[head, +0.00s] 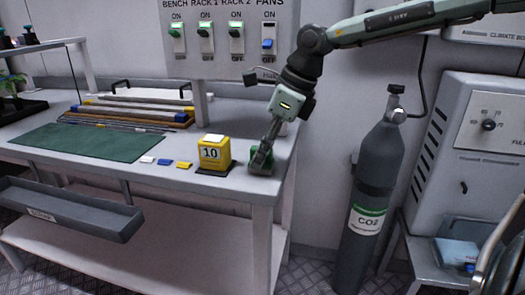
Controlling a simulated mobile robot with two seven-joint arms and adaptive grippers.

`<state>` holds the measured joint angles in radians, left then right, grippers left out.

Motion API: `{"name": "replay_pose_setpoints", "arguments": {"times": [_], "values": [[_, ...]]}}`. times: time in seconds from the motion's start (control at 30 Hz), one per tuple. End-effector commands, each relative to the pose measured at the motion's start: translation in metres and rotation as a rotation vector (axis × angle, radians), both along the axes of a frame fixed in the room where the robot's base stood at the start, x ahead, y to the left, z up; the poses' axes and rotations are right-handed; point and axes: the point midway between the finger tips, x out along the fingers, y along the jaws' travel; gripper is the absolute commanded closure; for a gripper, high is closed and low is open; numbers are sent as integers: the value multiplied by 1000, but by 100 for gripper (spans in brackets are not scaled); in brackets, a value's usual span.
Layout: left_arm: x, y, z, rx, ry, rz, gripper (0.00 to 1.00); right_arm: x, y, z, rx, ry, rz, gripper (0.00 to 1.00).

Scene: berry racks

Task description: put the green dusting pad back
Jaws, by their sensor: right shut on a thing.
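The green dusting pad (283,160) is at the right end of the bench, largely hidden behind my right gripper. My right gripper (262,162) points down and is shut on the pad. It is low, close to the bench top, and I cannot tell whether the pad touches the surface. A yellow block marked 10 (214,154) stands on a dark base just left of the gripper.
A white bench (190,185) holds a green mat (90,142), small white, blue and yellow tags, and a rack of long rods (130,110). A switch panel (225,45) hangs behind. A grey CO2 cylinder (375,180) stands right of the bench. A grey tray (65,212) juts out in front.

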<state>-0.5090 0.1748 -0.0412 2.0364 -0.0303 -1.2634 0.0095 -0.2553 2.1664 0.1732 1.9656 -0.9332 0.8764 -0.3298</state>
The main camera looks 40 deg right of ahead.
Motion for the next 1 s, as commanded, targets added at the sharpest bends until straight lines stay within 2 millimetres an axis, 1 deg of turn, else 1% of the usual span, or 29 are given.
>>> {"name": "replay_pose_setpoints", "arguments": {"times": [0.27, 0.3, 0.43, 0.7, 0.8, 0.9, 1.0], "values": [[2, 0, 3, 1, -6, 0, 60, 0, 0, -2, 1, -1, 0, 93], [3, -1, 7, 1, -10, -1, 60, 0, 0, -1, 0, 0, -1, 65], [6, -1, 12, 1, -21, -1, 60, 0, 0, -1, 0, 0, -1, 49], [3, 2, 10, 6, -14, 0, 60, 0, 0, -1, 0, 0, -1, 49], [2, 3, 11, 6, -13, -1, 60, 0, 0, 2, 0, 0, -1, 49], [-1, 4, 0, 8, 2, 0, 60, -2, -3, 14, 1, -5, -2, 49], [-3, 4, -2, 7, 7, 1, 60, -8, -8, 33, 1, -7, -2, 49]]}}
